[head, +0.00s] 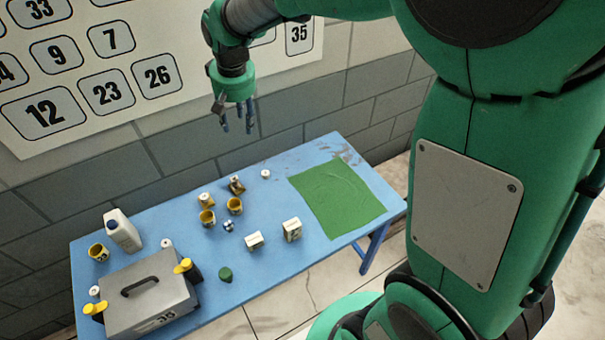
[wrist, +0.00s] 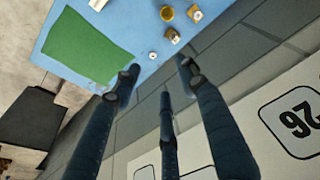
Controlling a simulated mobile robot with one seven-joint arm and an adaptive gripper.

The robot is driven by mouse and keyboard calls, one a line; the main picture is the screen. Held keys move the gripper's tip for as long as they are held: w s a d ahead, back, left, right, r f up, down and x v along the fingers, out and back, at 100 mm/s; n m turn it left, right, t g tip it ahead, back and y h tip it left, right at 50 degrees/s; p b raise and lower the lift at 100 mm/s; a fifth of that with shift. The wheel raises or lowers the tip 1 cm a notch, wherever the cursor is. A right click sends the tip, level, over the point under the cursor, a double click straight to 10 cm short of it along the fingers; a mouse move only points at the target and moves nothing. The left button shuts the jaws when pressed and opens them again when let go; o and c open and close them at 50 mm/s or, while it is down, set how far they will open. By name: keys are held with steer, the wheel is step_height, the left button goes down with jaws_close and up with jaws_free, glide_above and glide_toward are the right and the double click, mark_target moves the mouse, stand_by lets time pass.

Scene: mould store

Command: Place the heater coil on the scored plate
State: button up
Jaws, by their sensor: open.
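My gripper (head: 237,122) hangs open and empty above the back edge of the blue table, close to the wall. In the wrist view its dark fingers (wrist: 160,76) are spread with nothing between them. I cannot tell for sure which thing is the heater coil; a small brown-and-cream piece (head: 237,185) stands on the table below my gripper and also shows in the wrist view (wrist: 172,35). No plate with clear scoring can be made out. A flat green sheet (head: 337,198) lies bare at the table's right end and also shows in the wrist view (wrist: 85,48).
The blue table (head: 300,262) also bears a white ring (head: 266,174), yellow cups (head: 207,217), a checkered ball (head: 228,226), cream boxes (head: 291,230), a green piece (head: 225,274), a white jug (head: 123,230) and a grey handled case (head: 150,292). The brick wall is close behind.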

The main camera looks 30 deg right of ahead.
steer(key=s+d+r+t, duration=0.1)
steer(key=s+r, duration=0.3)
steer(key=s, duration=0.4)
steer(key=s+r+t, duration=0.1)
steer(key=s+r, duration=0.3)
steer(key=s, duration=0.4)
steer(key=s+t, duration=0.1)
steer(key=s, duration=1.4)
steer(key=shift+s+d, duration=0.2)
steer(key=shift+d, duration=0.15)
step_height(320, 180, down, 8)
steer(key=b, duration=0.8)
